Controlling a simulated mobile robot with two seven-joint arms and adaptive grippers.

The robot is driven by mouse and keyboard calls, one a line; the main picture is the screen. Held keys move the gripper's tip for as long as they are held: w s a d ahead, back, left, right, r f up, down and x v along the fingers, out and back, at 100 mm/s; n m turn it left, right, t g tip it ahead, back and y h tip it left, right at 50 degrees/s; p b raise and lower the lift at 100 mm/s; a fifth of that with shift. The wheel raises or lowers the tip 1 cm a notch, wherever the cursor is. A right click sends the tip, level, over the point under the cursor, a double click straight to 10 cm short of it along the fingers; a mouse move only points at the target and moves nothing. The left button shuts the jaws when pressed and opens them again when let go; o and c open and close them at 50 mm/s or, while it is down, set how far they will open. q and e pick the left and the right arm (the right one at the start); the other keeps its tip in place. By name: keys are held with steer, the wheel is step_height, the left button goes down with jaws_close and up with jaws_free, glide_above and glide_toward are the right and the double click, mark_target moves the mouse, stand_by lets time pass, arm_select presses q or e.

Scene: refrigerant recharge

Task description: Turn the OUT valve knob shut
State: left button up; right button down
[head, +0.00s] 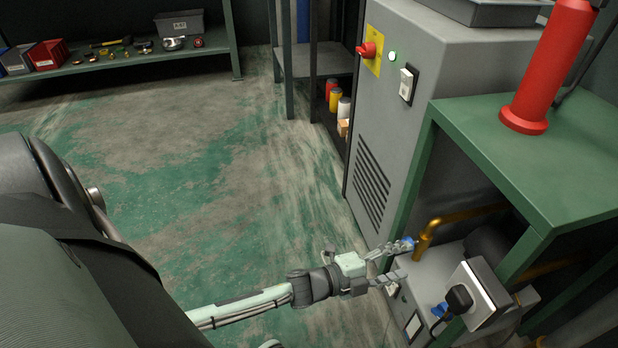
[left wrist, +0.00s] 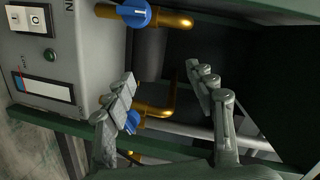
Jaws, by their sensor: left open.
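The OUT valve knob is the blue knob (left wrist: 131,122) on a brass pipe, low in the left wrist view. One finger partly hides it. In the head view a bit of blue (head: 408,242) shows at the upper fingertip, by the brass pipe (head: 424,238). My left gripper (head: 405,262) is open, its fingers spread at the machine's front. In the left wrist view the gripper (left wrist: 162,78) has nothing between its fingertips, and one finger overlaps the knob. I cannot tell whether they touch. My right gripper is not in view.
A second blue knob (left wrist: 134,13) sits on another brass pipe beside an IN label. The grey machine (left wrist: 50,62) has a gauge window. A green bench (head: 540,165) overhangs the pipes, with a red cylinder (head: 548,65) on top. A tall grey cabinet (head: 375,150) stands behind. Open floor lies left.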

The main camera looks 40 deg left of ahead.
arm_select(q)
steer(key=s+a+r+n+g+y+p, duration=0.35)
steer(key=a+n+y+p, duration=0.35)
steer(key=a+n, duration=0.25)
steer(key=s+a+r+n+g+y+p, duration=0.1)
steer(key=s+a+n+g+p, duration=0.1)
steer(key=s, duration=0.4)
steer(key=s+a+r+n+g+y+p, duration=0.1)
steer(key=s+r+n+g+p, duration=0.1)
steer(key=s+n+g+p, duration=0.1)
steer(key=shift+s+a+n+p, duration=0.4)
steer(key=shift+s+n+p, duration=0.4)
steer(key=shift+s+n, duration=0.4)
steer(key=shift+s, duration=0.15)
